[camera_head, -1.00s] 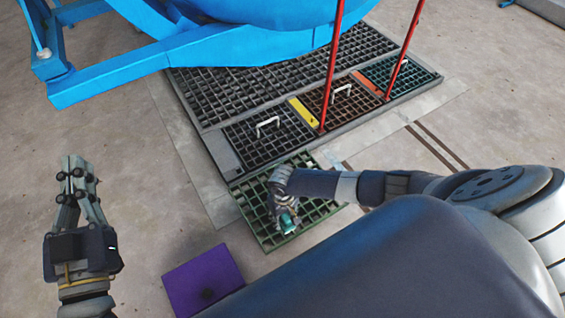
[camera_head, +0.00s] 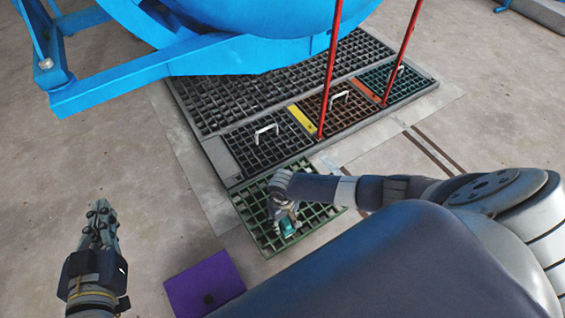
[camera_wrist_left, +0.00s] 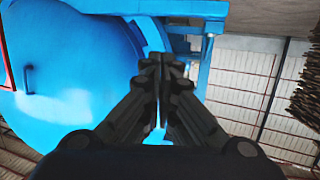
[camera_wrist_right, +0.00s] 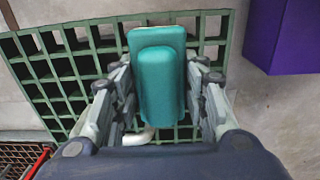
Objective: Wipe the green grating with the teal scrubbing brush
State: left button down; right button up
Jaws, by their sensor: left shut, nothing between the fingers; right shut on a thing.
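The green grating (camera_head: 262,236) lies on the floor in front of the dark gratings in the head view. My right gripper (camera_head: 287,218) is over it, shut on the teal scrubbing brush (camera_head: 288,228). In the right wrist view the brush (camera_wrist_right: 160,85) sits between the fingers, with the green grating (camera_wrist_right: 55,75) behind it; whether its underside touches the bars is hidden. A white curved piece shows under the brush. My left gripper (camera_head: 101,212) is shut and empty, raised at the left; its closed fingers also show in the left wrist view (camera_wrist_left: 162,75).
A purple box (camera_head: 204,283) is on the floor just in front of the green grating. Dark gratings (camera_head: 265,140) with white handles and two red poles (camera_head: 330,70) stand behind. The blue autoclave (camera_head: 230,20) is at the back. Floor at left is clear.

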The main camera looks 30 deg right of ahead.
jog(key=shift+r+p, duration=0.35)
jog(key=shift+r, duration=0.05)
jog(key=shift+r+p, duration=0.4)
jog(key=shift+p, duration=0.05)
jog(key=shift+r+p, duration=0.3)
jog(key=shift+p, duration=0.05)
pick_arm(q)
jog(key=s+a+f+g+y, duration=0.2)
jog(key=s+a+f+g, duration=0.3)
jog(key=s+f+g, duration=0.3)
jog(key=shift+s+f+y+p, duration=0.35)
jog(key=shift+s+f, duration=0.9)
jog(key=shift+f, duration=0.45)
pick_arm(e)
jog(key=shift+r, duration=0.3)
